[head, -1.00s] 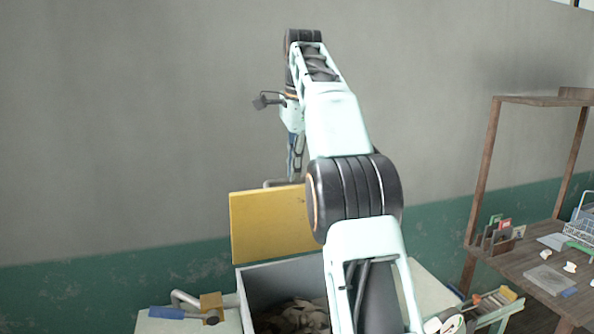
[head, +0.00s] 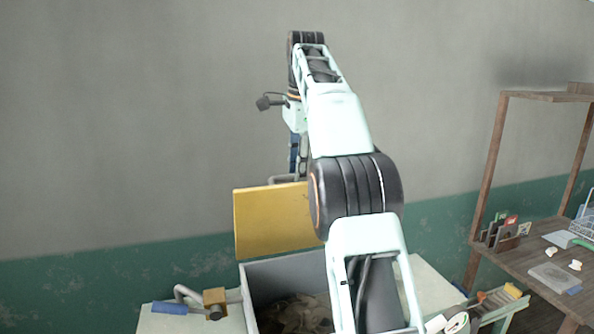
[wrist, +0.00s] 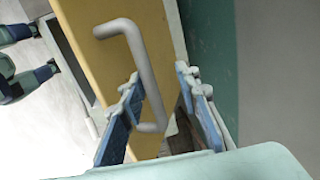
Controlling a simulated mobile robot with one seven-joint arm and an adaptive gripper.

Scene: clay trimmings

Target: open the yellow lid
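The yellow lid (head: 275,222) stands raised, roughly upright, at the back edge of a grey box (head: 283,270). Its grey bar handle (head: 284,180) shows at the lid's top in the head view. In the wrist view the handle (wrist: 145,70) runs across the yellow face of the lid (wrist: 105,65). My gripper (wrist: 158,72) has its two blue fingers apart, one on each side of the handle bar; I cannot tell whether either touches it. In the head view my gripper (head: 298,158) is just above the lid, partly hidden by my arm.
The box holds brownish scraps (head: 295,312). On the pale top at left lies a bent grey pipe with a blue grip (head: 170,308) and a yellow block (head: 215,298). A wooden shelf table (head: 535,262) with small items stands at right. The wall (head: 150,120) is close behind.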

